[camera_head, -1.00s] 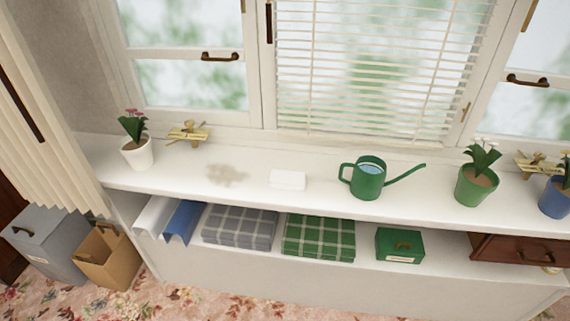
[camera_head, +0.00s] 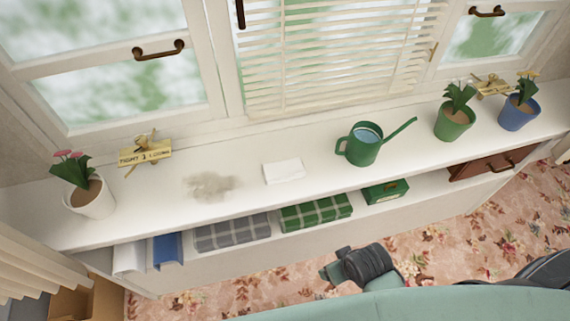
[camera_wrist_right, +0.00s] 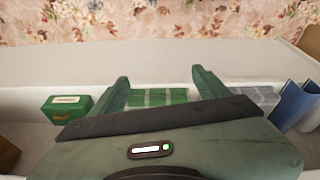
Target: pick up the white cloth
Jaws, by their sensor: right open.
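A flat white folded cloth (camera_head: 283,171) lies on the white window sill in the head view, between a grey-brown smudge (camera_head: 212,185) and the green watering can (camera_head: 362,147). The blue piece also shows there (camera_wrist_right: 297,105). I cannot make out the sill cloth in that view. My left gripper is not in view.
Several potted plants, including a white pot (camera_head: 90,200) and a green pot (camera_head: 453,121), stand on the sill. The shelf holds a grey checked blanket (camera_head: 232,232) and a green box (camera_head: 385,190).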

